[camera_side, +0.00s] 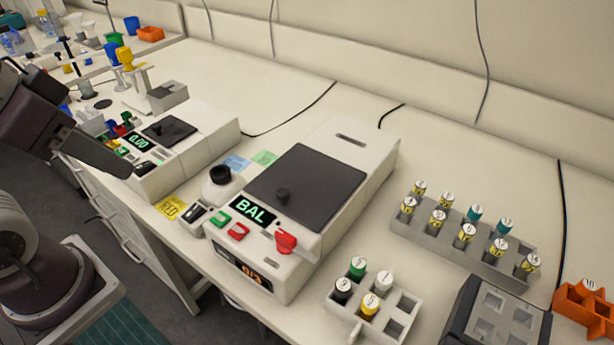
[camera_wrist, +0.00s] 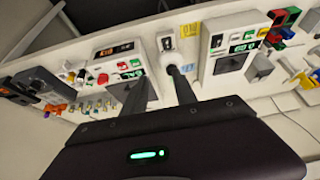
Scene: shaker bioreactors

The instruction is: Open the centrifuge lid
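The centrifuge is the white box (camera_side: 378,160) in the middle of the side view, with a BAL display, a green and a red button and a red lever (camera_side: 286,242) on its front. My gripper (camera_side: 118,168) is at the left of the side view, well apart from the centrifuge. In the wrist view its fingers (camera_wrist: 158,78) are apart with nothing between them.
A smaller white device with a 0.00 display (camera_side: 205,145) stands left of the centrifuge, with a black-capped white bottle (camera_side: 220,185) between them. A grey vial rack (camera_side: 415,233), a small vial holder (camera_side: 393,335) and an orange holder (camera_side: 590,318) stand right. The bench behind is mostly clear.

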